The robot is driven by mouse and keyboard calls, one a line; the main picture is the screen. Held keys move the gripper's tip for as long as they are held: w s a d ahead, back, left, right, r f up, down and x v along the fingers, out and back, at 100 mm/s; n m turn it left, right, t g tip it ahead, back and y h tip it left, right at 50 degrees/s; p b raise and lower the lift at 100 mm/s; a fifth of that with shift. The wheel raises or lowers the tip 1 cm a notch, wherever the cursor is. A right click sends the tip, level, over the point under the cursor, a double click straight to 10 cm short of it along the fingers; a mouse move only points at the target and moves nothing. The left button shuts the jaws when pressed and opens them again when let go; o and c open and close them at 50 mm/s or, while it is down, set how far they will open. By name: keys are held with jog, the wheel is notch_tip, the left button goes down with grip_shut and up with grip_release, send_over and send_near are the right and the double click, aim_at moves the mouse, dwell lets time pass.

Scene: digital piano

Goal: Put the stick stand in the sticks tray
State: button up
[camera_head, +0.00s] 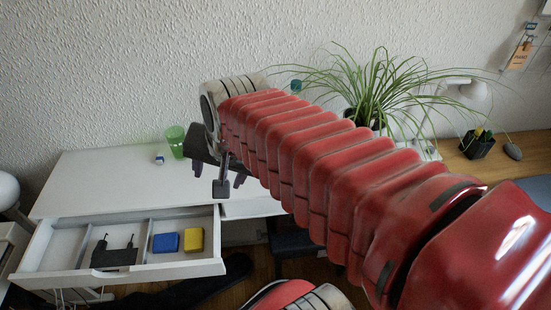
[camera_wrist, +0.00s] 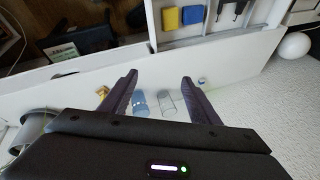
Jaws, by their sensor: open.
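My gripper (camera_head: 218,174) is open over the right part of the white desk. In the wrist view its two dark purple fingers (camera_wrist: 160,77) stand apart with nothing between their tips. Beyond them on the desk stand a blue cylinder (camera_wrist: 138,103) and a clear glass-like cup (camera_wrist: 166,103). A small gold thing (camera_wrist: 102,92) lies left of the fingers. I cannot tell which thing, if any, is the stick stand. No tray is plainly marked for sticks; the open drawer (camera_head: 120,281) has divided compartments, and it also shows in the wrist view (camera_wrist: 170,47).
The drawer holds a black adapter-like thing (camera_head: 113,256), a blue block (camera_head: 166,242) and a yellow block (camera_head: 193,239). A green cup (camera_head: 175,141) and a small blue-white thing (camera_head: 160,158) stand at the desk's back. A plant (camera_head: 375,85) is on the right. The desk's left is clear.

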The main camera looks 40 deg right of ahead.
jog(key=w+d+f+m, duration=0.2)
jog(key=d+m, duration=0.6)
jog(key=m, duration=0.1)
jog(key=w+d+f+m, duration=0.2)
jog(key=d+m, duration=0.7)
jog(key=m, duration=0.1)
jog(key=w+d+f+m+g, duration=0.1)
jog(key=w+d+f+m, duration=0.1)
jog(key=d+m, duration=0.6)
jog(key=shift+d+f+m+h, duration=0.2)
jog(key=shift+f+m+h, duration=0.1)
jog(key=shift+m, duration=0.4)
jog(key=shift+w, duration=0.1)
jog(key=shift+x, duration=4.3)
jog(key=shift+w, duration=0.1)
jog(key=shift+x, duration=2.55)
jog(key=shift+a, duration=0.15)
